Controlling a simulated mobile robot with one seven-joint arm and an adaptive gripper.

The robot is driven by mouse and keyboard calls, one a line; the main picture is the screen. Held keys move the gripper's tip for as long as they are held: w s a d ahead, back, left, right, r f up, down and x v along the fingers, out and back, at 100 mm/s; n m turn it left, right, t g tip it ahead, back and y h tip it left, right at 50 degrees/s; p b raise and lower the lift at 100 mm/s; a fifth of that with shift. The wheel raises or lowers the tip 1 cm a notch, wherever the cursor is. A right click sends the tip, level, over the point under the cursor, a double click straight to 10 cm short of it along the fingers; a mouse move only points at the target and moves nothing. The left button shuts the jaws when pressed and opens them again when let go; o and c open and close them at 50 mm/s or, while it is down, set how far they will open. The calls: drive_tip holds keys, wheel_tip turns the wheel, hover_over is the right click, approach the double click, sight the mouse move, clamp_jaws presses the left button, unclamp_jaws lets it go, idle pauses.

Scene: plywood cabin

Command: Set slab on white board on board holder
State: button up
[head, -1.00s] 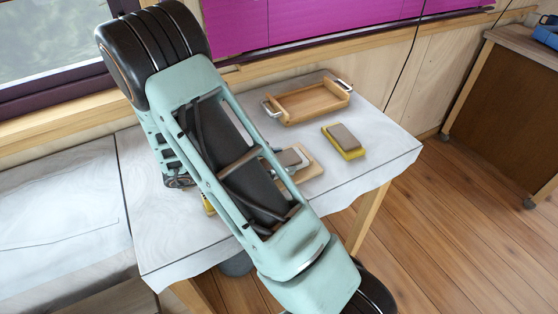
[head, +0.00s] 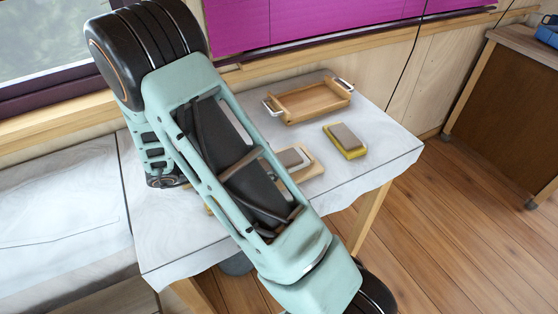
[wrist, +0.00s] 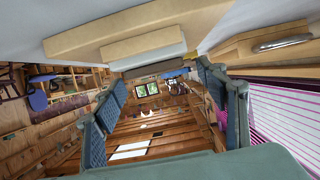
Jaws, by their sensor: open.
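The board holder (head: 313,172), a pale wooden block, lies on the table and also shows at the top of the wrist view (wrist: 130,32). On it is the white board (head: 304,163), also in the wrist view (wrist: 140,52). A grey-brown slab (head: 290,157) rests on the white board; it shows in the wrist view too (wrist: 150,65). My gripper (wrist: 160,78) is open, its fingers apart and nothing between them, with the slab beyond the fingertips. In the head view my arm hides the gripper and the holder's left part.
A wooden tray (head: 312,102) with metal handles stands at the table's back. A yellow block (head: 351,154) with another grey-brown piece (head: 343,136) on top lies to the right. The table's right front (head: 365,180) is clear. The wall and window are behind.

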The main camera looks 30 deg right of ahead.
drive_tip(key=v, duration=0.8)
drive_tip(key=shift+a, duration=0.2)
